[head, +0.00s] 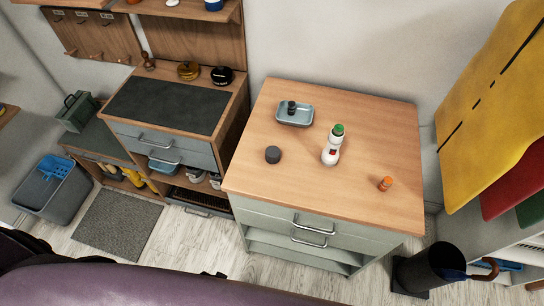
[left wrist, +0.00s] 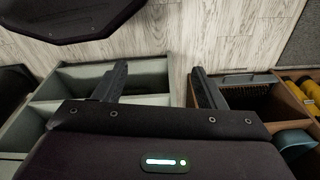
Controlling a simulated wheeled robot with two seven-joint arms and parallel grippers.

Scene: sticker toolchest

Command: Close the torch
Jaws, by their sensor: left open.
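I cannot tell for certain which thing is the torch. On the wooden top of the drawer cabinet (head: 330,101), a small dark upright object (head: 292,107) stands in a blue-grey tray (head: 304,118). A short dark grey cylinder (head: 273,155) stands apart from it, in front of the tray. My left gripper (left wrist: 158,68) is open and empty in the left wrist view, above the floor between two cabinets. My right gripper is not in view.
A white bottle with a green top (head: 331,153) and a small orange object (head: 385,183) stand on the same top. A dark bin (head: 430,268) stands at the cabinet's front right. The top's front middle is clear. A lower workbench (head: 165,106) is at left.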

